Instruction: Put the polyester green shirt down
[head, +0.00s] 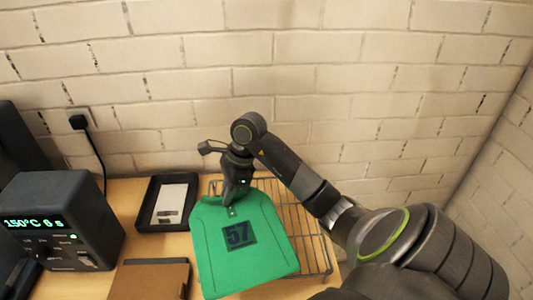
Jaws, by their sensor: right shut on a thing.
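The green shirt (246,268) is a flat green piece with a dark square print reading 57. It lies over the left part of a wire rack (318,251) on the table. My right gripper (231,203) points down at the shirt's top edge and is shut on it there. The fingertips partly hide that edge. I cannot tell whether the whole shirt rests on the rack. My left gripper is not in view.
A control box (62,215) reading 150°C 6 s stands at the left. A black tray (153,219) holds a white card. A brown flat item (150,281) lies at the front. A brick wall (300,80) closes off the back.

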